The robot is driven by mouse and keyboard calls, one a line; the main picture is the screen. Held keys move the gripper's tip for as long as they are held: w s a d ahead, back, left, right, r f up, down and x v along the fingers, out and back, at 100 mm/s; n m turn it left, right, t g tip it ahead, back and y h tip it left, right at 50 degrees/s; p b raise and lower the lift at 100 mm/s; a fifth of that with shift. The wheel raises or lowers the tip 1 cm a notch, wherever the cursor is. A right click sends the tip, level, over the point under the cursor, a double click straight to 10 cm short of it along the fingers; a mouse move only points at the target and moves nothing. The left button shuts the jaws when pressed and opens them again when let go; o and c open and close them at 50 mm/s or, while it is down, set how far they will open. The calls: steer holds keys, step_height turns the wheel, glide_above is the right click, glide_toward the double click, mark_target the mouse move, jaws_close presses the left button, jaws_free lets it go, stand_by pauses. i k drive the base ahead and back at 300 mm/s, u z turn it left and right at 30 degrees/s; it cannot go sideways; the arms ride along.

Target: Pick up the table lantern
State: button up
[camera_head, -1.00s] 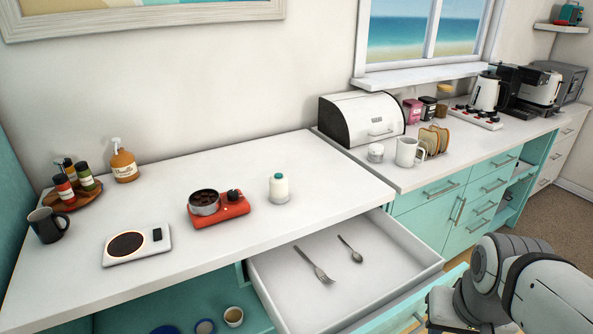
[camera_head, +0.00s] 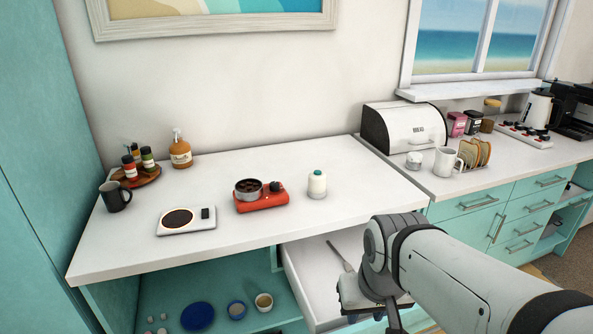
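The open drawer (camera_head: 302,289) juts out below the counter, with a utensil (camera_head: 340,256) inside. A white scale-like device (camera_head: 186,220), a dark mug (camera_head: 115,196), a soap bottle (camera_head: 180,152) and a spice tray (camera_head: 150,180) stand left. A bread box (camera_head: 405,128) is right.

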mark_target(317, 189)
steer(key=z, duration=2.45)
steer(key=k, duration=1.05)
steer(key=u, duration=2.2)
steer(key=i, duration=0.95)
